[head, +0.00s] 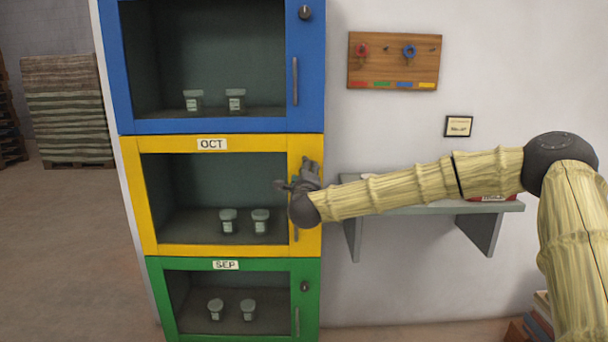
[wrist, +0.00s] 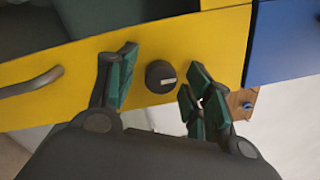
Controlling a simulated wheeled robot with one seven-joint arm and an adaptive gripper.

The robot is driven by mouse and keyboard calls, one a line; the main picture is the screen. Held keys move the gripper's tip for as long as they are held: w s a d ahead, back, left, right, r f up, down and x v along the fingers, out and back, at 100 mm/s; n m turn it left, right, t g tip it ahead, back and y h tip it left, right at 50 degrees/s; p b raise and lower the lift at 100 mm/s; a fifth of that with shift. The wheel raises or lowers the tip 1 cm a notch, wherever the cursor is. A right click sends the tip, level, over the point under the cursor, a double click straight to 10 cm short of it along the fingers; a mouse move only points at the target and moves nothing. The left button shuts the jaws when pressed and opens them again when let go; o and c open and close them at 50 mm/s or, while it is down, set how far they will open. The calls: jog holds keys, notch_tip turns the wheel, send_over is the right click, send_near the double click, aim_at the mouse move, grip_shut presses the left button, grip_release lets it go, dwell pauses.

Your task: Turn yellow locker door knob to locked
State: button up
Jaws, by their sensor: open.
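The yellow locker door (head: 202,251) is the middle door of a stack, with a label reading OCT above its glass. It looks closed. Its knob (wrist: 161,77) is a dark round knob with a pale mark, on the yellow frame in the wrist view. In the head view my gripper hides this knob. My gripper (wrist: 158,82) is open, with one finger on each side of the knob. I see gaps between the fingers and the knob. In the head view my gripper (head: 297,177) is at the right edge of the yellow door. The yellow door's handle (wrist: 30,83) is left of the knob.
A blue locker door (head: 222,127) is above and a green one (head: 310,270) below, each with a knob and handle. Right of the lockers, a grey shelf (head: 400,210) sits under my arm, and a wooden key board (head: 393,62) hangs on the wall.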

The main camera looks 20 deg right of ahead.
jog(key=v, duration=1.1)
jog(key=shift+s, duration=0.45)
jog(key=shift+f, duration=0.1)
